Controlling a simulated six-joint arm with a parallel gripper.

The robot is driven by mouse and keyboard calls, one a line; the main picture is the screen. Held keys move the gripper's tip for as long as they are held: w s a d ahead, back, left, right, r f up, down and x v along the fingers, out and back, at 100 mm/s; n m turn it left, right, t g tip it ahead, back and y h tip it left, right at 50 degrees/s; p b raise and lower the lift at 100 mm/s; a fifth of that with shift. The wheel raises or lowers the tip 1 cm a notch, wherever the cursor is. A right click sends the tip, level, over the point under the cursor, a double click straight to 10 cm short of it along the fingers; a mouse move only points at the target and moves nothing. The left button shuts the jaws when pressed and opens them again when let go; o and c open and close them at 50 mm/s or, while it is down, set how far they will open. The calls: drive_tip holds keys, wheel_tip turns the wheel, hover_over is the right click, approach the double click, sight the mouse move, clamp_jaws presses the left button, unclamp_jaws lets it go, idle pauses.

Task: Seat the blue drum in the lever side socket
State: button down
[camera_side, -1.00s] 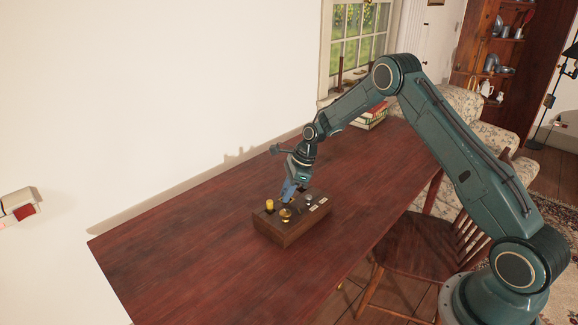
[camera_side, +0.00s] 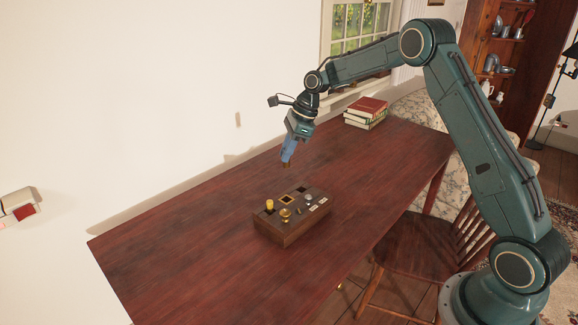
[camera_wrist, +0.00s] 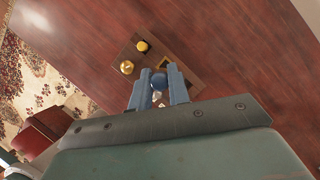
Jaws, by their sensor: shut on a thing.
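My gripper (camera_side: 286,163) is in the air above and behind the wooden socket box. It is shut on the blue drum (camera_wrist: 159,80), which shows between the two blue fingers in the wrist view. In the side view the drum is hard to make out at the fingertips. The box (camera_side: 285,232) has a brass-rimmed square socket (camera_side: 287,199) and a dark square socket (camera_side: 301,190), both appearing empty. I cannot tell which is the lever side one. A yellow cylinder (camera_side: 269,204), a brass knob (camera_side: 285,213) and a small silver part (camera_side: 308,198) stand on top.
Pale labels (camera_side: 320,201) sit at the right end of the box. Stacked books (camera_side: 367,112) lie at the table's far end. The dark red table (camera_side: 180,250) is clear around the box. A wooden chair (camera_side: 425,245) stands at its right edge.

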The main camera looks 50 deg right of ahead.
drive_tip(key=shift+r, duration=2.95)
drive_tip(key=d, duration=0.7)
approach(296, 192)
drive_tip(key=shift+w+a+f, duration=0.2)
drive_tip(key=shift+w+f, duration=0.15)
drive_tip(key=shift+w, duration=0.1)
drive_tip(key=shift+w+a+f, duration=0.2)
drive_tip(key=shift+w+f, duration=0.15)
drive_tip(key=shift+w, duration=0.15)
drive_tip(key=shift+f, duration=0.1)
drive_tip(key=shift+f, duration=2)
drive_tip(key=shift+f, duration=0.1)
drive_tip(key=c, duration=1.3)
unclamp_jaws()
drive_tip(key=shift+f, duration=0.1)
